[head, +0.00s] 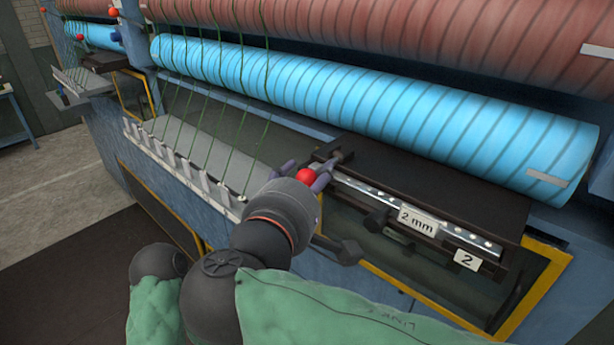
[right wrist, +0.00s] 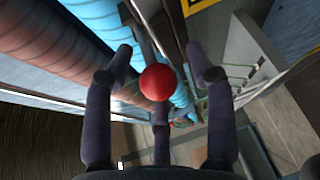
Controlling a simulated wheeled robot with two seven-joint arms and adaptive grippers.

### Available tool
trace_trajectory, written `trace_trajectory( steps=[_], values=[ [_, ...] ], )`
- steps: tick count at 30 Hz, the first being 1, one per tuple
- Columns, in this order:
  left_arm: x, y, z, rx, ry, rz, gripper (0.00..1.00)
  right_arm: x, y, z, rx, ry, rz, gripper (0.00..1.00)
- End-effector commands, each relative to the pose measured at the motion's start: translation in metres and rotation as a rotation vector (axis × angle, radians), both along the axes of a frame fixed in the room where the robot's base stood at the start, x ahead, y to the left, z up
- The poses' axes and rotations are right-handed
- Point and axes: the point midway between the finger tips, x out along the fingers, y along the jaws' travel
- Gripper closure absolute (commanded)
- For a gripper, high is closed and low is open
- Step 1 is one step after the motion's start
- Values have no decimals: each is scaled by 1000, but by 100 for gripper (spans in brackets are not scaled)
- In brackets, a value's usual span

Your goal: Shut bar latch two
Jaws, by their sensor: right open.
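The red ball knob (head: 306,176) of the latch sits at the left end of the metal bar (head: 375,199), on the unit with the "2" plate (head: 466,260). My right gripper (head: 303,180) is at this knob, its dark fingers spread on either side of it. In the right wrist view, the red knob (right wrist: 155,83) lies between the open fingers of my right gripper (right wrist: 160,58), with visible gaps at the sides. The latch's lever behind the knob is partly hidden by the gripper. My left gripper is not in view.
A "2 mm" label (head: 418,221) is on the bar's front. A long blue roller (head: 370,105) runs behind it, with a brown roller (head: 440,40) above. Green threads (head: 205,110) hang at the left over a row of metal guides (head: 180,165). A yellow-edged frame (head: 545,270) lies below.

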Motion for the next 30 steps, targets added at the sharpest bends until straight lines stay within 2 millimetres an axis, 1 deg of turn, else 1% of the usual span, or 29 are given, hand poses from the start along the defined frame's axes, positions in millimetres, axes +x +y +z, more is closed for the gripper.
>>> trace_trajectory(
  steps=[1,5,8,15,18,21,25,30],
  values=[
    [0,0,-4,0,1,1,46,-2,0,1,1,-1,1,44],
    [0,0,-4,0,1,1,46,-12,3,4,1,-3,3,44],
    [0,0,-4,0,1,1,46,-29,7,6,1,-3,5,44],
    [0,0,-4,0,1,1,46,-75,17,14,-1,-1,4,44],
    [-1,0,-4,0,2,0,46,-91,20,16,0,0,4,44],
    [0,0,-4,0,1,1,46,-103,22,19,-1,0,3,44],
    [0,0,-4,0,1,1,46,-112,23,20,-1,1,1,44],
    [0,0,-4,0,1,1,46,-115,23,20,-1,2,-1,44]
  ],
)
